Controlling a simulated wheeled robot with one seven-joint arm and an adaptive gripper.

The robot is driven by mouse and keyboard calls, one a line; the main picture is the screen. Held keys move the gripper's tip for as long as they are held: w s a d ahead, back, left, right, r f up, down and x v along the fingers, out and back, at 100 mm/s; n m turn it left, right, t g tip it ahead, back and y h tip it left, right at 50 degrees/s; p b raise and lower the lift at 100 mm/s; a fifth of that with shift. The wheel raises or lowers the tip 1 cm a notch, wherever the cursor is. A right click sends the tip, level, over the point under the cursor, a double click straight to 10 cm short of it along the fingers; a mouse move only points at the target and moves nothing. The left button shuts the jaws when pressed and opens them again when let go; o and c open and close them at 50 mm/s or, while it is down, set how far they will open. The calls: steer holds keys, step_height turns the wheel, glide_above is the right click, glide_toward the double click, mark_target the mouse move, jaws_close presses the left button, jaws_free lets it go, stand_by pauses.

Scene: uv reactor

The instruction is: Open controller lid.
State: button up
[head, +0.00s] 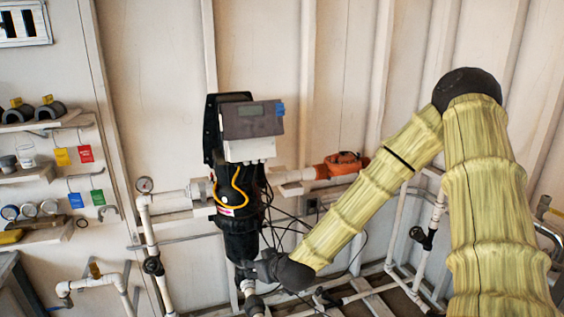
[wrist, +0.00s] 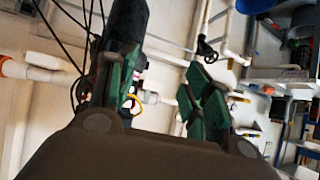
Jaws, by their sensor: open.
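The controller (head: 253,120) is a grey box with a small display and a blue corner, high on the black reactor body (head: 241,235) in the head view. Its dark grey lid front appears closed over a pale lower part (head: 250,150). My gripper (head: 247,272) is low in front of the reactor's bottom end, well below the controller, and its fingers are hard to make out there. In the wrist view my gripper (wrist: 158,92) is open, its green-padded fingers apart with nothing held between them. A black cylinder, probably the reactor, stands behind the left finger. The controller cannot be made out in the wrist view.
An orange-red fitting (head: 343,163) is on the right pipe. Loose black cables hang beside the reactor. Shelves with tags (head: 62,157) are at left. The wall area above the controller is clear.

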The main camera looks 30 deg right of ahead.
steer(key=w+d+r+t+h, duration=0.1)
steer(key=w+d+r+t, duration=0.15)
steer(key=r, duration=0.55)
steer(key=w+d+r+t, duration=0.15)
steer(key=d+r, duration=0.25)
steer(key=r, duration=0.4)
steer(key=m+t+h+p, duration=0.2)
steer(key=m+h, duration=0.1)
glide_toward(280, 131)
steer(key=shift+p+x, duration=1.3)
steer(key=shift+x, duration=2.9)
steer(key=shift+c, duration=0.2)
jaws_close()
